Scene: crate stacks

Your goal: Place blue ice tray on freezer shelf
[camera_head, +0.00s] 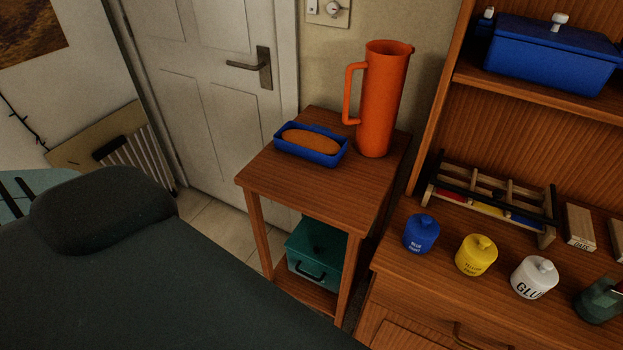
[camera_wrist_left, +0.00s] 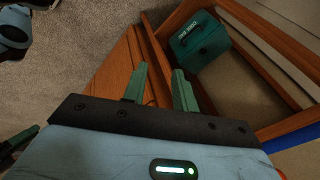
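A small blue tray (camera_head: 330,158) sits on the top of a small wooden side table (camera_head: 262,172). It holds a brown, loaf-shaped thing (camera_head: 310,141). I cannot tell that it is an ice tray, and no freezer shows in either view. My left gripper (camera_wrist_left: 158,82) shows in the left wrist view, its two green fingers apart with nothing held between them. It points toward wooden furniture and a green box. The left gripper is not visible in the head view.
An orange jug (camera_head: 382,100) stands right of the tray. A green box (camera_head: 314,250) sits on the lower shelf. A cabinet at right holds blue (camera_head: 421,234), yellow (camera_head: 476,256) and white (camera_head: 534,278) jars, a rack (camera_head: 490,200) and a blue chest (camera_head: 550,58).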

